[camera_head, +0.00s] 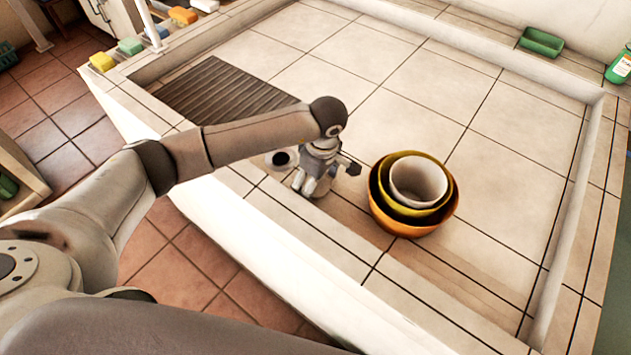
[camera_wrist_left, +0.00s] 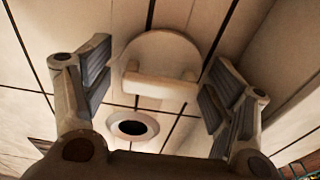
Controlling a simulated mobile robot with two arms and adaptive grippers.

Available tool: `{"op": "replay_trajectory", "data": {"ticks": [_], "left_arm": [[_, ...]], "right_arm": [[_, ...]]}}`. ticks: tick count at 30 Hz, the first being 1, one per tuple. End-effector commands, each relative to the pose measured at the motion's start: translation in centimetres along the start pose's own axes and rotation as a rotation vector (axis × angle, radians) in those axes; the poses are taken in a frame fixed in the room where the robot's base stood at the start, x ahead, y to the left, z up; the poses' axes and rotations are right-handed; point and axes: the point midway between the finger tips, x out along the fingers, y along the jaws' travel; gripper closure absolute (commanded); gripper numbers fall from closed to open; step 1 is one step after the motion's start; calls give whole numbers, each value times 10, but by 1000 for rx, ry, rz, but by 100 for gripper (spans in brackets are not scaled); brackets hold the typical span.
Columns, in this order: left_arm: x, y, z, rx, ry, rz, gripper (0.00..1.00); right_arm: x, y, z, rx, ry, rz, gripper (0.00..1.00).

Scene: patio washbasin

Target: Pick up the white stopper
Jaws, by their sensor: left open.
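The white stopper (camera_wrist_left: 160,62) is a pale round disc with a raised bar handle, seen in the left wrist view. It lies on the tiled basin floor (camera_head: 375,125). My left gripper (camera_wrist_left: 157,85) is open, with one finger on each side of the stopper in that view; I see no clear contact. In the head view my left gripper (camera_head: 318,187) is low near the basin's front wall and the stopper is hidden by it. The drain (camera_head: 282,159), a white ring around a dark hole, is just left of the gripper; it also shows in the left wrist view (camera_wrist_left: 132,126). My right gripper is not in view.
Nested bowls, orange (camera_head: 405,229), yellow and white (camera_head: 418,181), stand close to the right of my left gripper. A dark slatted rack (camera_head: 222,90) lies behind my arm. Sponges line the left ledge. A green dish (camera_head: 541,42) and bottle (camera_head: 619,68) are far right. The basin's middle is clear.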

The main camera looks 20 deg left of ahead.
Motion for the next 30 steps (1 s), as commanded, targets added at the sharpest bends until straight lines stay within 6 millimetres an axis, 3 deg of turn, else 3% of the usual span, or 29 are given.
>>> {"op": "replay_trajectory", "data": {"ticks": [2,12,22,30], "left_arm": [[0,0,0,0,0,0,21],[-1,0,0,0,0,0,61],[-5,1,-1,0,0,1,62],[-36,-3,-4,2,1,3,62]], "right_arm": [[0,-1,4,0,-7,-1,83],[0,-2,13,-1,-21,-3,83],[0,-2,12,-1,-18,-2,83],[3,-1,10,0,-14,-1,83]]}}
